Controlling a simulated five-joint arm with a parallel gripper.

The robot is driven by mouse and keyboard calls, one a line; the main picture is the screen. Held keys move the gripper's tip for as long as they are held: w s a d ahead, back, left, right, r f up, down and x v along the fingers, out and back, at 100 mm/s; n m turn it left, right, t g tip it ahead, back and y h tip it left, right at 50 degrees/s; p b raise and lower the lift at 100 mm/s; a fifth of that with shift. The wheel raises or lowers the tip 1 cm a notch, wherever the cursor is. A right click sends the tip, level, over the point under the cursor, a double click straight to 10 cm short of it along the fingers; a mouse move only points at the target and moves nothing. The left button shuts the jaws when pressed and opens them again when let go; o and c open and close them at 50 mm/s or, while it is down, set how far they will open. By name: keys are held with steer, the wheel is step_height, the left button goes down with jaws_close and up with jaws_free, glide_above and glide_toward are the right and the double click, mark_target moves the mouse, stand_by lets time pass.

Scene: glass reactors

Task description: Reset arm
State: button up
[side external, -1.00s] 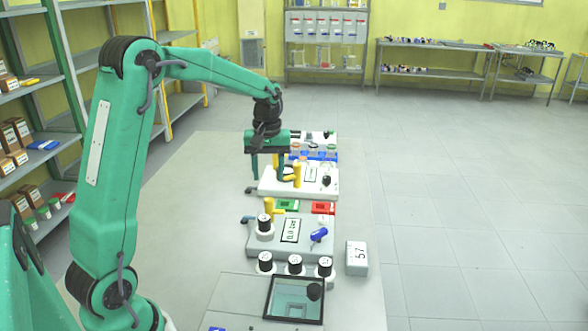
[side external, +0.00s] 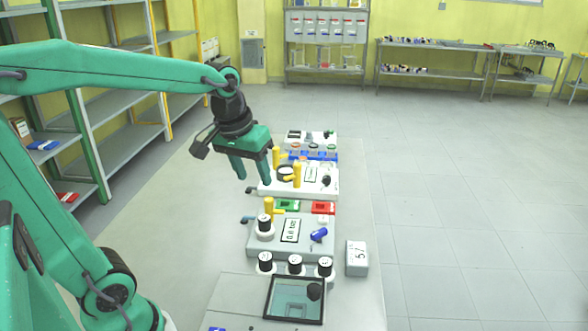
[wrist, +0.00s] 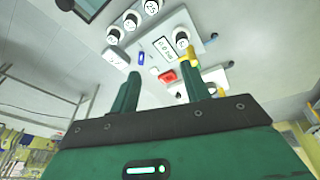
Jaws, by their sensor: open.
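My gripper (side external: 254,172) is open and empty, tilted in the air above the left part of the table in the side external view. Its two green fingers also show in the wrist view (wrist: 157,85), spread apart with nothing between them. Beyond the fingers in the side external view is a white device (side external: 318,186) with yellow upright parts (side external: 297,174). My gripper partly overlaps its left end in the picture; I see no grip on it.
Green (side external: 287,206) and red (side external: 324,208) blocks lie between the devices. The left table (side external: 190,230) is clear.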

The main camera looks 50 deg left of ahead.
steer(key=s+d+m+t, duration=0.1)
steer(key=s+d+m, duration=0.1)
steer(key=s, duration=0.2)
steer(key=s+d+f+m+t, duration=0.1)
steer(key=s+d+m, duration=0.1)
steer(key=s, duration=0.3)
steer(key=shift+s+d+m+h, duration=0.2)
steer(key=shift+d+m+h, duration=0.1)
steer(key=shift+d, duration=0.1)
